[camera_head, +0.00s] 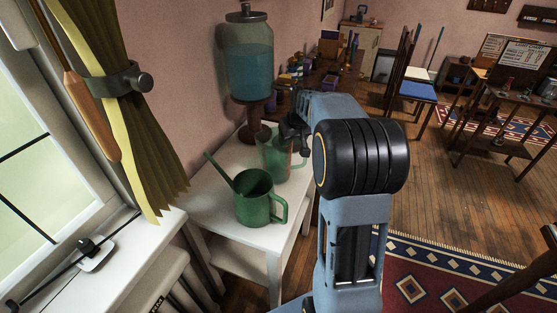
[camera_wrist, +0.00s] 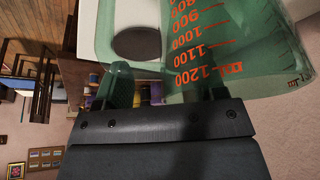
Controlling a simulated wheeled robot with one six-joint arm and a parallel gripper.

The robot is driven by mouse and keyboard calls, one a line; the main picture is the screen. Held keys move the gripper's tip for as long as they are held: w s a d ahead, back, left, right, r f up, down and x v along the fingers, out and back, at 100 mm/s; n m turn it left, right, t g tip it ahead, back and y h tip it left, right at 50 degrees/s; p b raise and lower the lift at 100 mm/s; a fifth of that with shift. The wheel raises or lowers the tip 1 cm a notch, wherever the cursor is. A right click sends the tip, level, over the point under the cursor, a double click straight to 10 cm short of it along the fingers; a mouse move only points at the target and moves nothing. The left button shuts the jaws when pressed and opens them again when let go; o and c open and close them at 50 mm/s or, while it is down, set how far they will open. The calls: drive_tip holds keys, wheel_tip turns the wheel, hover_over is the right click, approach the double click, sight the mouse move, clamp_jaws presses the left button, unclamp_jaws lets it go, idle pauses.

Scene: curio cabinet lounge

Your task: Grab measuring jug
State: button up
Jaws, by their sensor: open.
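The measuring jug (camera_head: 270,158) is clear green and stands upright on the white side table (camera_head: 213,205), behind a green watering can. In the wrist view the jug (camera_wrist: 230,40) fills the upper right, with red volume marks up to 1200 ml. Its green handle (camera_wrist: 94,35) loops at the left. My gripper (camera_head: 291,130) is at the jug's upper right side in the head view. In the wrist view my gripper (camera_wrist: 165,88) is open, with its fingers close to the jug and handle. Glass partly covers the fingers, so I cannot tell whether they touch it.
The green watering can (camera_head: 259,200) stands in front of the jug. A blue-filled drink dispenser (camera_head: 248,70) stands behind it on a brown stand. The window sill (camera_head: 130,250) and curtain (camera_head: 135,125) are at left. Open wooden floor (camera_head: 440,190) lies right.

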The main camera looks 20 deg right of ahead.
drive_tip(key=shift+f, duration=0.1)
clamp_jaws()
idle(0.6)
idle(0.8)
